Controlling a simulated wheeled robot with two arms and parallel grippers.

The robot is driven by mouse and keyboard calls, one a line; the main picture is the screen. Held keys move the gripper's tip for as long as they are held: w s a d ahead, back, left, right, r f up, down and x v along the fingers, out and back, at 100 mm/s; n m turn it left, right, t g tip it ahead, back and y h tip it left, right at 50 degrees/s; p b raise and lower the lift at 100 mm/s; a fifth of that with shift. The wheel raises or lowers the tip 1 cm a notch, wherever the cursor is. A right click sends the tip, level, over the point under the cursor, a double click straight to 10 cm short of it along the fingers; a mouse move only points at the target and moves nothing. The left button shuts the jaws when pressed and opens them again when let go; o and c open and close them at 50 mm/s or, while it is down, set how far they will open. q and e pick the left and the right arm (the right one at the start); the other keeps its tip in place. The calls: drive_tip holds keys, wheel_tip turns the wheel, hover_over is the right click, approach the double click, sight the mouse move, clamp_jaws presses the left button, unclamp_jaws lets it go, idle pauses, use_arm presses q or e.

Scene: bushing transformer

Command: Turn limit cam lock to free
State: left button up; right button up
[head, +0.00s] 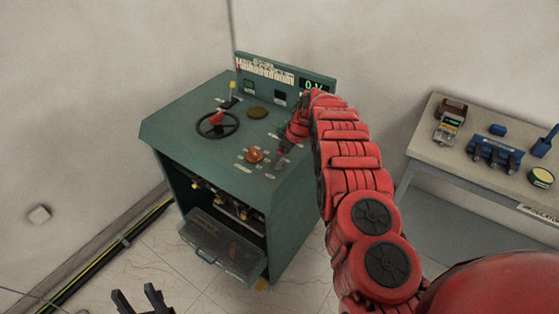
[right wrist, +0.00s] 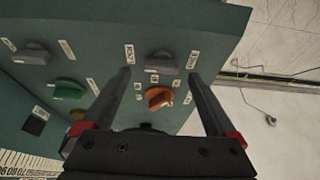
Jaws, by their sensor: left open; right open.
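The green console (head: 165,130) has a sloped top panel with several knobs, and their labels are too small to read, so I cannot tell which one is the limit cam lock. An orange knob (head: 255,155) sits near the panel's front edge. In the right wrist view the orange knob (right wrist: 158,98) lies between the fingers, with a grey knob (right wrist: 161,62) beyond it. My right gripper (right wrist: 160,75) is open and empty above the panel; whether it touches anything is unclear. My left gripper (head: 142,298) is open and empty, low at the bottom edge, away from the console.
A black handwheel (head: 218,125) with a red knob and a yellow-topped lever (head: 233,90) stand on the panel. A green knob (right wrist: 68,90) is beside the orange one. An open drawer (head: 222,250) juts from the front. A workbench (head: 415,145) with parts stands right.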

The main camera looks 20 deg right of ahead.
drive_tip(key=shift+x, duration=1.2)
drive_tip(key=c, duration=1.4)
drive_tip(key=shift+o, duration=0.2)
